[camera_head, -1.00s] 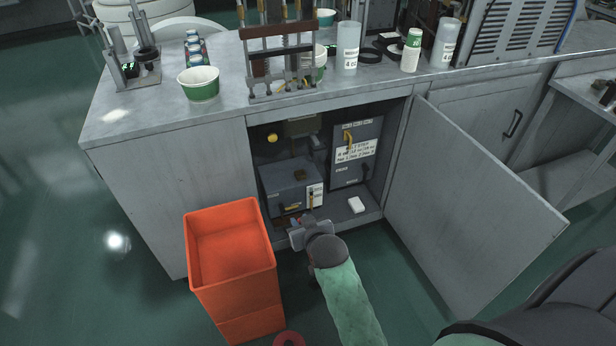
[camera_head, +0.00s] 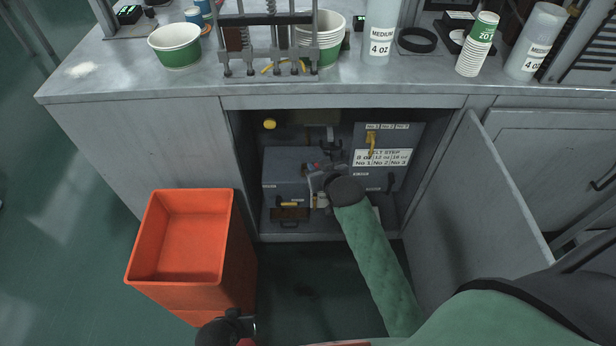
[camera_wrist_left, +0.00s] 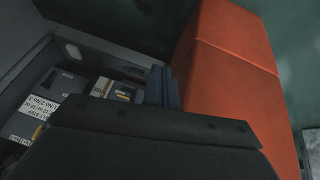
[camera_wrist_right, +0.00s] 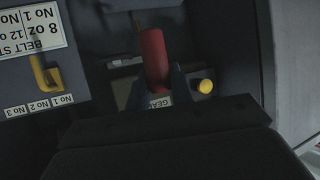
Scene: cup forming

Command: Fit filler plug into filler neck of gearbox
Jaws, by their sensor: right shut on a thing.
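My right gripper (camera_head: 318,180) reaches into the open cabinet, in front of the grey boxes. In the right wrist view it (camera_wrist_right: 152,82) is shut on a red cylindrical piece (camera_wrist_right: 154,55), apparently the filler plug. Just beyond it is a part-hidden label reading "GEA" (camera_wrist_right: 159,100), apparently the gearbox's. The dark olive housing (camera_head: 308,117) high at the back may be the gearbox. I cannot make out the filler neck, or whether the plug touches anything. My left gripper (camera_wrist_left: 163,85) is empty, its fingers close together, below the cabinet beside the orange bin.
The orange bin (camera_head: 245,235) stands left of the opening. The cabinet door (camera_head: 480,200) hangs open on the right. Inside are a belt-step panel (camera_head: 385,185) with a yellow handle (camera_head: 370,142), a grey box (camera_head: 280,165) and a yellow knob (camera_head: 270,124). Cups stand on the counter.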

